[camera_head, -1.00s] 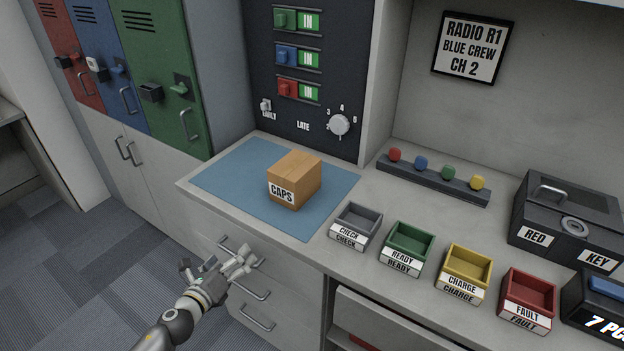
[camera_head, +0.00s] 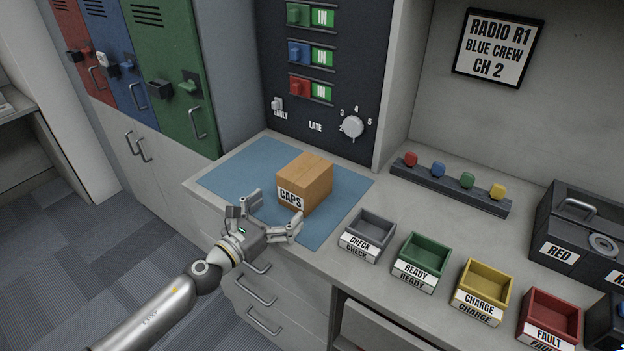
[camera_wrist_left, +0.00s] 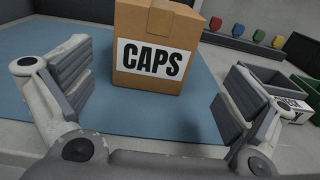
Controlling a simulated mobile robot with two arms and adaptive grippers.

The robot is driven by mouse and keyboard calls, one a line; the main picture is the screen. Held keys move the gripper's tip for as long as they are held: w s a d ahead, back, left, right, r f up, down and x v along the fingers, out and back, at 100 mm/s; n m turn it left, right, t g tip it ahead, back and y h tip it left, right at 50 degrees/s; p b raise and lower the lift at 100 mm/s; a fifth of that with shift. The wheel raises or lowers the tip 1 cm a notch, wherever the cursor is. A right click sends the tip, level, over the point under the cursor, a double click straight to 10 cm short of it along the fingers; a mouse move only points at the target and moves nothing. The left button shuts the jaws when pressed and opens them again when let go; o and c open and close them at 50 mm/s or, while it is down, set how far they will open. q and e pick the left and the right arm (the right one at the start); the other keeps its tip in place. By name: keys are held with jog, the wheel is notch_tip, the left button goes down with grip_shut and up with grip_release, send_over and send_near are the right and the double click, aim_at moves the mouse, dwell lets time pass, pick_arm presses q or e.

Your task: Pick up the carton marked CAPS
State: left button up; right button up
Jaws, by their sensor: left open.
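The brown carton marked CAPS (camera_head: 305,183) stands upright on the blue mat (camera_head: 235,176) on the counter. Its white label faces my left gripper (camera_head: 275,216). That gripper is open and empty, just in front of the carton and over the mat's front edge. In the left wrist view the carton (camera_wrist_left: 155,45) sits ahead, between and beyond the two open fingers (camera_wrist_left: 158,98), with mat showing between. The fingers do not touch it. My right gripper is out of view.
A grey CHECK tray (camera_head: 368,235) stands right of the mat, followed by green READY (camera_head: 422,262), yellow CHARGE (camera_head: 483,290) and red FAULT (camera_head: 549,318) trays. A rail with coloured knobs (camera_head: 452,184) lies behind. A dark panel (camera_head: 330,90) rises behind the mat.

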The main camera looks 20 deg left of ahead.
aim_at(292, 194)
pick_arm(q)
jog(key=shift+w+d+r, duration=0.15)
jog(key=shift+w, duration=0.3)
jog(key=p+x, duration=0.1)
jog(key=x, duration=0.1)
jog(key=shift+w+d, duration=0.1)
jog(key=shift+w, duration=0.3)
jog(key=shift+w+d, duration=0.25)
jog(key=shift+w, duration=0.3)
jog(key=shift+w+d+r, duration=0.1)
jog(key=shift+w+r, duration=0.05)
jog(key=shift+w, duration=0.4)
jog(key=x, duration=0.4)
jog(key=shift+w+p, duration=0.1)
jog(key=shift+p, duration=0.25)
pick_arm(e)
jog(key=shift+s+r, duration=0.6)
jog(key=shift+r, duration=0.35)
pick_arm(q)
jog(key=shift+a, duration=0.2)
jog(key=shift+c, duration=0.4)
jog(key=c, duration=1.1)
jog(key=shift+o, duration=0.2)
jog(key=shift+r, duration=0.1)
